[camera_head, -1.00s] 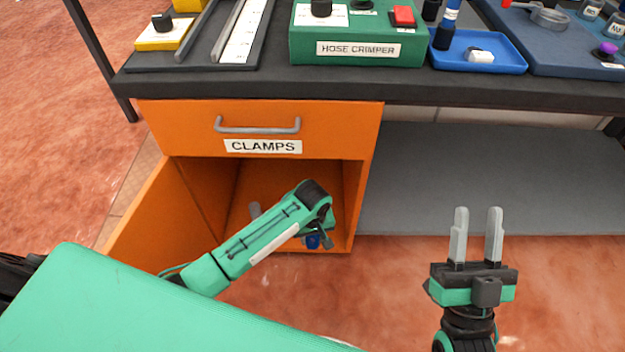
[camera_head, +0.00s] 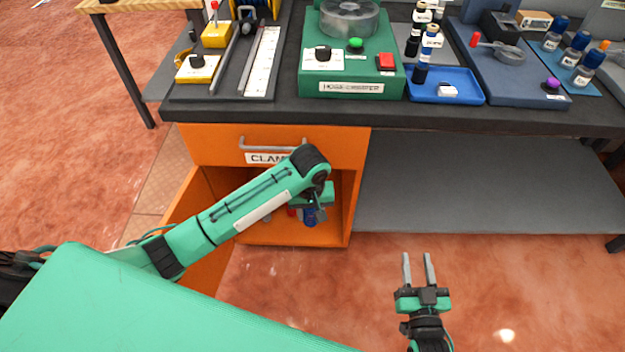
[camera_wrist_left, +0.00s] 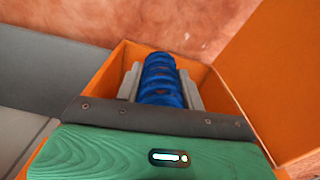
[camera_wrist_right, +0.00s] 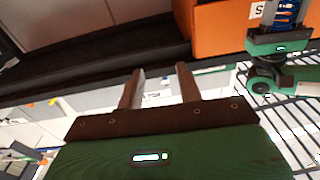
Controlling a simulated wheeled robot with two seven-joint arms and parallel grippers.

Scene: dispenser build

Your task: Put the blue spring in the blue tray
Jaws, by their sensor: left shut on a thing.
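The blue spring (camera_wrist_left: 160,80) is a ribbed blue coil. My left gripper (camera_head: 311,204) is shut on it, with one grey finger on each side in the left wrist view. In the head view the spring (camera_head: 311,216) shows below my wrist, in front of the open orange cabinet. It also shows at the top right of the right wrist view (camera_wrist_right: 287,14). The blue tray (camera_head: 466,83) lies on the bench, right of the green hose crimper, with a dark cylinder and a small white part in it. My right gripper (camera_head: 417,256) is open and empty, low in front of the bench.
The orange cabinet (camera_head: 346,200) has its door swung open to the left, under a shut drawer partly hidden by my left arm. The green crimper (camera_head: 392,88) stands left of the tray; bottles and a dark blue board (camera_head: 525,90) lie behind and right.

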